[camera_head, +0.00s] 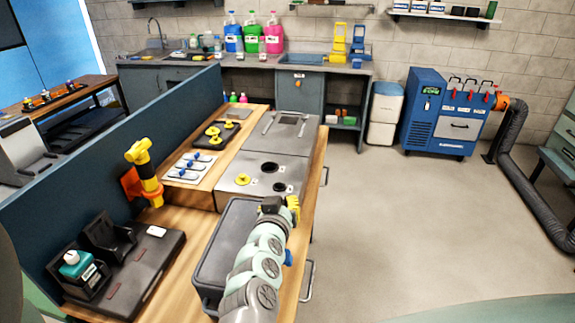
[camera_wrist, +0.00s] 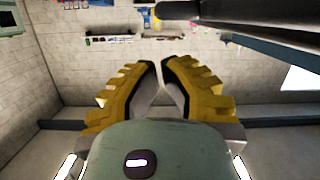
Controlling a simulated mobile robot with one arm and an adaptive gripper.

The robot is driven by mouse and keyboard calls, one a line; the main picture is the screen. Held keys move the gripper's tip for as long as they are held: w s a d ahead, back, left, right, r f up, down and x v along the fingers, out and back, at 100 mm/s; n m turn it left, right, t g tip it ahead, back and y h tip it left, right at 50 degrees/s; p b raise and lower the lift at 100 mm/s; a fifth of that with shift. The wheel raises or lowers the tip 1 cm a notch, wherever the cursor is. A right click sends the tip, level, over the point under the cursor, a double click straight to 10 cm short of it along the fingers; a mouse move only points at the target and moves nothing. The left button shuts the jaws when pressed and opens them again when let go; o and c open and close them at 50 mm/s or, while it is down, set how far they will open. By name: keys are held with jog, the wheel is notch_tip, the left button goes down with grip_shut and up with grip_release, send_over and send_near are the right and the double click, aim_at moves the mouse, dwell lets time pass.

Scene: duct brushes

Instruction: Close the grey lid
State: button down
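A dark grey rectangular box (camera_head: 212,262) sits on the near part of the wooden counter, partly hidden by my arm; I cannot tell whether its grey top is a separate lid. Beyond it is a grey metal panel (camera_head: 237,187) with dark round holes and a yellow knob. A flat grey plate (camera_head: 290,130) lies farther back. I cannot tell which of these is the grey lid. My gripper (camera_head: 294,207) is above the counter's right edge, just beyond the box. Its yellow fingers in the wrist view (camera_wrist: 160,66) nearly meet, with nothing between them.
A blue partition (camera_head: 100,165) runs along the counter's left side. A yellow tool (camera_head: 145,170) stands against it, near a black tray (camera_head: 125,275). A blue machine (camera_head: 440,112) with a hose stands at the back right. The floor (camera_head: 400,220) right of the counter is clear.

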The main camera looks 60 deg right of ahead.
jog(key=shift+s+d+f+b, duration=0.1)
jog(key=shift+s+f+b, duration=0.2)
jog(key=shift+f, duration=0.4)
jog(key=shift+s+d+f+b, duration=0.1)
jog(key=shift+s+f+b, duration=0.15)
jog(key=shift+f, duration=0.4)
jog(key=shift+w, duration=0.1)
